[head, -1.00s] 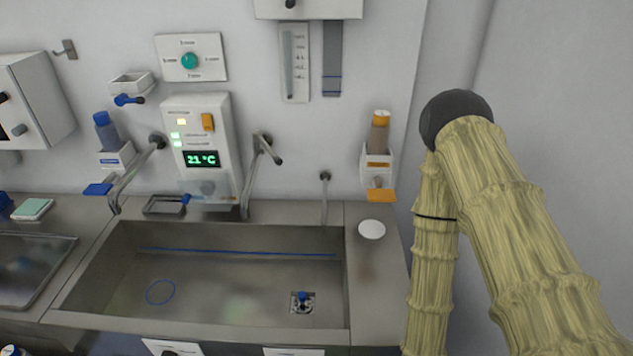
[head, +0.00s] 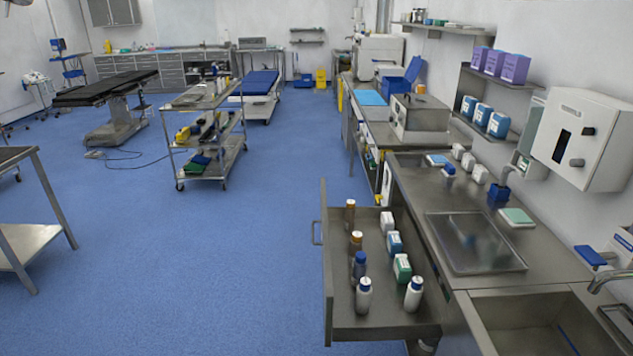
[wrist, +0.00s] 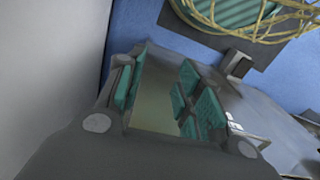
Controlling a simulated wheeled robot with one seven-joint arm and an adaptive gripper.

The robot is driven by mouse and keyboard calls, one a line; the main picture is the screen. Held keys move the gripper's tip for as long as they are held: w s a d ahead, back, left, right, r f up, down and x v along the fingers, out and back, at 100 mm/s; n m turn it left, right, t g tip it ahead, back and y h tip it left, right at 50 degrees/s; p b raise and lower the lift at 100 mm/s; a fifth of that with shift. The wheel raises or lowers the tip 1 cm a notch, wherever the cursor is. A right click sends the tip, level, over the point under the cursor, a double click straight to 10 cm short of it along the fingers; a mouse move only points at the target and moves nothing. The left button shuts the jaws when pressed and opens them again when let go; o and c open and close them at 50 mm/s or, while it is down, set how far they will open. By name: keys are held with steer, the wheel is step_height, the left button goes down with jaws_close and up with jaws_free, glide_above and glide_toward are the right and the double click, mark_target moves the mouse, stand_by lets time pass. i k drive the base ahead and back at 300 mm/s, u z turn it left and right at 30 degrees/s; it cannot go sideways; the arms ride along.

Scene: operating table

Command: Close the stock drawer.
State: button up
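The stock drawer (head: 384,322) is pulled out from the steel counter in the head view, jutting left over the blue floor. Its front panel (head: 328,275) faces left and carries a bar handle (head: 316,233). My gripper is outside the head view. In the wrist view my gripper (wrist: 163,85) has its teal-padded fingers spread apart, with nothing seen between them. The drawer cannot be made out in the wrist view.
The blue floor (head: 230,275) left of the drawer is clear. A wheeled steel trolley (head: 208,158) stands farther back, and a steel table (head: 28,240) stands at the left edge. The counter (head: 440,190) with a sink (head: 540,325) runs along the right wall.

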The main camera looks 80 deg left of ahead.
mark_target(386, 319)
steer(key=u, duration=0.2)
steer(key=k, duration=0.75)
steer(key=u, duration=2)
steer(key=i, duration=0.5)
steer(key=u, duration=0.05)
steer(key=k, duration=0.55)
steer(key=u, duration=0.7)
steer(key=i, duration=1.15)
steer(key=z, duration=0.25)
